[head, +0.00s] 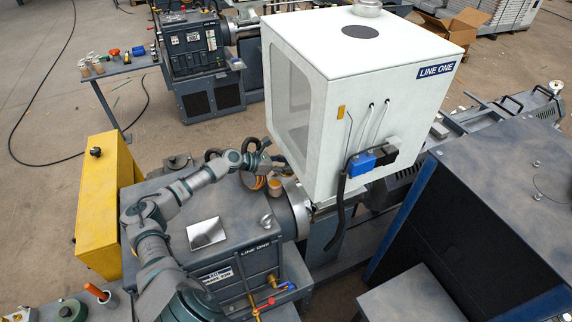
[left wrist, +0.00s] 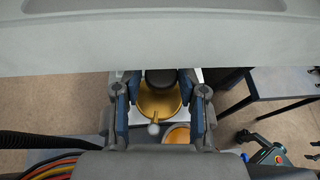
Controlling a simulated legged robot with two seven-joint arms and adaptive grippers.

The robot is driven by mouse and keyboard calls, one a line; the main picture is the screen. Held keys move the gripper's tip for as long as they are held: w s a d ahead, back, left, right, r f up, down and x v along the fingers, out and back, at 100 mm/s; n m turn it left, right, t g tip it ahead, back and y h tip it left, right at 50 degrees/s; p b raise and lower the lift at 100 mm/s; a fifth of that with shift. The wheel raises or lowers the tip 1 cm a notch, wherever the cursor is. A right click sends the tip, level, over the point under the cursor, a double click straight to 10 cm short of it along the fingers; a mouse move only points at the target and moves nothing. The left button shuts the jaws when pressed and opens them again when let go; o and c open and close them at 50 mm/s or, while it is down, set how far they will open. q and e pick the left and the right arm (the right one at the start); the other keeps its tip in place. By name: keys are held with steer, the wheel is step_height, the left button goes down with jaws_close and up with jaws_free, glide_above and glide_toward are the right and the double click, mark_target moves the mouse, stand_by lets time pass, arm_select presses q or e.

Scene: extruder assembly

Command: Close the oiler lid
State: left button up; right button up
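The oiler (head: 275,187) shows in the head view as a small orange-topped cup on the machine's top, beside the white enclosure. In the left wrist view a round gold part with a dark centre (left wrist: 160,101) lies between my fingers, with a pale ball-ended stub in front of it. An orange-filled round cup (left wrist: 178,135) is just below and to its right. I cannot tell for sure which of these is the lid. My left gripper (head: 280,159) is just above the oiler; in the wrist view its fingers (left wrist: 160,112) are apart, with gaps beside the gold part. My right gripper is out of view.
The white enclosure (head: 355,95) stands close to the right of my left gripper. A yellow panel (head: 100,200) stands at the left, and a bare metal plate (head: 206,233) lies on the machine top (head: 235,215).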

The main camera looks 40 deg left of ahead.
arm_select(q)
jaws_close()
